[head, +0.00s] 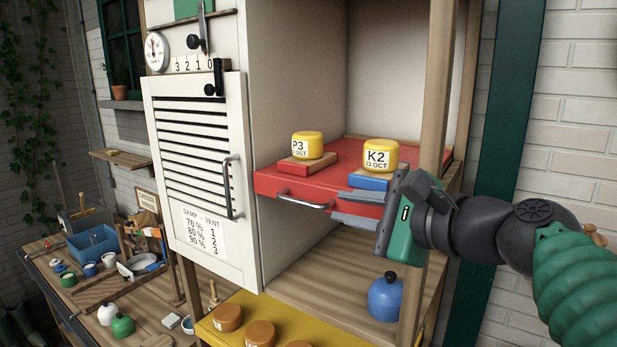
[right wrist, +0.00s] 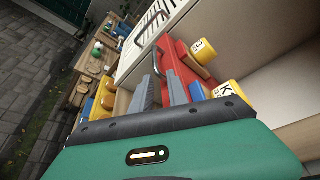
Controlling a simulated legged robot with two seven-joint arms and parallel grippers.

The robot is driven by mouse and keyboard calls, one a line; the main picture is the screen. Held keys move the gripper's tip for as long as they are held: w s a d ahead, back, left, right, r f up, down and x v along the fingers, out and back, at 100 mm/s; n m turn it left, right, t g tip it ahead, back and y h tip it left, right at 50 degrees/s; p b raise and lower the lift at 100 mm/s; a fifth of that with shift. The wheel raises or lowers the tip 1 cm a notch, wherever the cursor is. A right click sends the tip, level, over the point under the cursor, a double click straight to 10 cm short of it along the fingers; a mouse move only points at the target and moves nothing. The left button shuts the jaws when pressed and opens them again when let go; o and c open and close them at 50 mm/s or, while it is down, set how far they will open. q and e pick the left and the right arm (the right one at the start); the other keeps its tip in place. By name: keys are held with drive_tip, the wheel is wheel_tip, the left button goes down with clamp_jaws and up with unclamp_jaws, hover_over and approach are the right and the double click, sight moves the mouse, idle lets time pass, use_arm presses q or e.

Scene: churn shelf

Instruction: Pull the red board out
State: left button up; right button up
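The red board (head: 275,182) lies flat in the cabinet's open bay, its front edge facing me with a metal bar handle (head: 303,201). A yellow jar marked P3 (head: 307,147) stands on a red block (head: 307,166) on the board. A yellow jar marked K2 (head: 380,156) stands on a blue block (head: 368,181). My right gripper (head: 340,206) is open and empty at the board's front edge, its fingertips just right of the handle. In the right wrist view the handle (right wrist: 157,62) shows just beyond the fingers; contact cannot be told. My left gripper is not in view.
A white louvred door (head: 195,180) stands left of the bay. A wooden post (head: 432,150) rises close by my right gripper. Below, a blue kettle-like pot (head: 386,297) stands on the wooden shelf, and a yellow board (head: 225,338) with several orange-brown jars sits lower.

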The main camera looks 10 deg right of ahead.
sight(301, 204)
drive_tip(key=p+x, duration=0.1)
drive_tip(key=x, duration=0.4)
drive_tip(key=a+p+x, duration=0.1)
drive_tip(key=x, duration=0.5)
drive_tip(key=shift+s+d, duration=0.1)
drive_tip(key=shift+s, duration=0.2)
drive_tip(key=shift+d+f, duration=0.1)
drive_tip(key=shift+d, duration=0.15)
drive_tip(key=shift+a, duration=0.5)
clamp_jaws()
drive_tip(key=shift+s+a, duration=0.15)
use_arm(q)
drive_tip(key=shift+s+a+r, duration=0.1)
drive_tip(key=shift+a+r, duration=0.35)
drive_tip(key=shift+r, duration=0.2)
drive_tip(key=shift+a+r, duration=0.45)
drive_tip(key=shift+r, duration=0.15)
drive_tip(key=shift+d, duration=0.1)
